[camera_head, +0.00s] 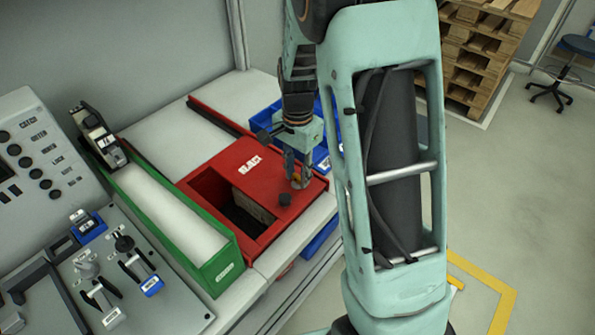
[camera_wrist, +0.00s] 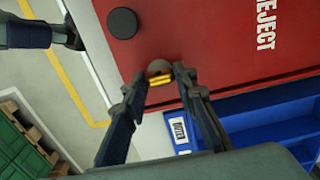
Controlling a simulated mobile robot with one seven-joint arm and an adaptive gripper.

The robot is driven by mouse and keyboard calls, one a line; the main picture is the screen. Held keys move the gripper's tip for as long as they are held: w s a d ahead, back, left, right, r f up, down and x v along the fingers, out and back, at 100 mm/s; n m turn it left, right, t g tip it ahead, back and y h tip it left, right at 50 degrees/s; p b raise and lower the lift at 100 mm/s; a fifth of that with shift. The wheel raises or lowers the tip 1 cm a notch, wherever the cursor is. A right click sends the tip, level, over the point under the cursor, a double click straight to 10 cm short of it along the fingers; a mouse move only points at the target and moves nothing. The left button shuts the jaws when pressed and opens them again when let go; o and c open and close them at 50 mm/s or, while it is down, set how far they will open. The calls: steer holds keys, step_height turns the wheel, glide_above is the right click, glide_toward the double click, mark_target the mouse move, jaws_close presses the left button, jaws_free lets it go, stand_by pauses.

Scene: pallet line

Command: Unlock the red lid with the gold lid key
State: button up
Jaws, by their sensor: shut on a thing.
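The red lid (camera_wrist: 215,45) has REJECT lettering and a black round knob (camera_wrist: 122,23). In the head view the red lid (camera_head: 262,175) covers the right part of a red box (camera_head: 262,243). My gripper (camera_wrist: 161,77) is pointed down at the lid's edge area, with its fingertips around the gold lid key (camera_wrist: 172,79). A small round grey lock (camera_wrist: 158,66) lies right at the key. Whether the key sits in the lock or just above it I cannot tell. In the head view my gripper (camera_head: 294,172) stands over the lid beside the knob.
A green bin (camera_head: 222,270) stands left of the red box, and a blue bin (camera_head: 320,158) sits behind it, to the right. A control panel (camera_head: 35,150) is at the far left. The box's left part is open and dark inside. Pallets (camera_head: 485,50) stand at the back right.

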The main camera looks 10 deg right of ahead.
mark_target(298, 175)
stand_by(0.5)
steer(key=o, duration=1.1)
step_height(298, 175, up, 12)
steer(key=shift+r, duration=0.1)
steer(key=shift+d, duration=0.1)
